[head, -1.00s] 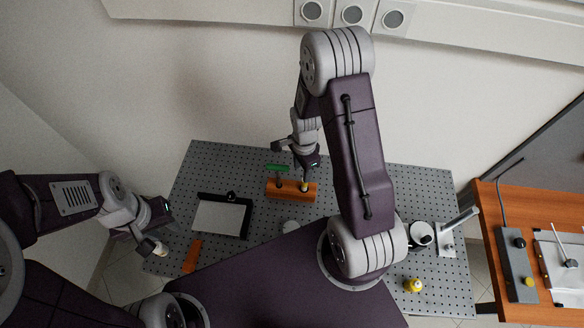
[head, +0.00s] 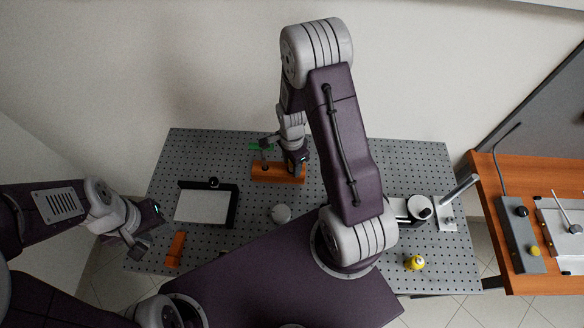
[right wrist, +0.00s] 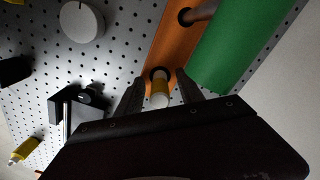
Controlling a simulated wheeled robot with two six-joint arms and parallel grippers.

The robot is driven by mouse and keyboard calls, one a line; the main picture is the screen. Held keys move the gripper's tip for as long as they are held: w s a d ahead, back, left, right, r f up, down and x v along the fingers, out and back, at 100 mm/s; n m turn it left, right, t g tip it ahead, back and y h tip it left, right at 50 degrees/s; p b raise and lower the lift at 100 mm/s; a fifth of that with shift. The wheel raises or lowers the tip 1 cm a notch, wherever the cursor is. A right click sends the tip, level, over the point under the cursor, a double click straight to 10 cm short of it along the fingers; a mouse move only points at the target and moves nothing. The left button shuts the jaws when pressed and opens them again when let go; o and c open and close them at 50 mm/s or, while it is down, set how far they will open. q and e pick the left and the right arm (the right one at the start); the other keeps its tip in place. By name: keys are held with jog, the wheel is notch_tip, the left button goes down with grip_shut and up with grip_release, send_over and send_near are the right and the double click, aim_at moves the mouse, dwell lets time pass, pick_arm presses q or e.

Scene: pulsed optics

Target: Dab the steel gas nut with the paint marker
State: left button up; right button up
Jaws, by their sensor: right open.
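My right gripper (right wrist: 157,86) is open, with one finger on each side of the marker. In the head view my right gripper (head: 295,168) is over the right part of the block and hides the marker. My left gripper (head: 140,245) hangs at the left edge of the table; its finger gap is unclear. I cannot make out the steel gas nut for certain in either view.
A round pale disc (head: 280,213), a black-framed panel (head: 233,207), an orange piece (head: 175,249) and a yellow object (head: 414,262) are on the perforated table. A wooden side table (head: 490,215) stands at right.

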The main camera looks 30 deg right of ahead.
jog(key=shift+w, duration=0.1)
grip_shut()
jog(key=shift+r, duration=0.15)
jog(key=shift+r+p, duration=0.15)
jog(key=shift+p, duration=0.2)
jog(key=shift+s+r+p, duration=0.2)
jog(key=shift+r+p, duration=0.35)
jog(key=shift+r, duration=0.15)
jog(key=shift+r+p, duration=0.55)
notch_tip(320, 180, up, 5)
jog(key=p, duration=0.4)
jog(key=shift+r+p, duration=0.15)
jog(key=shift+p, duration=0.15)
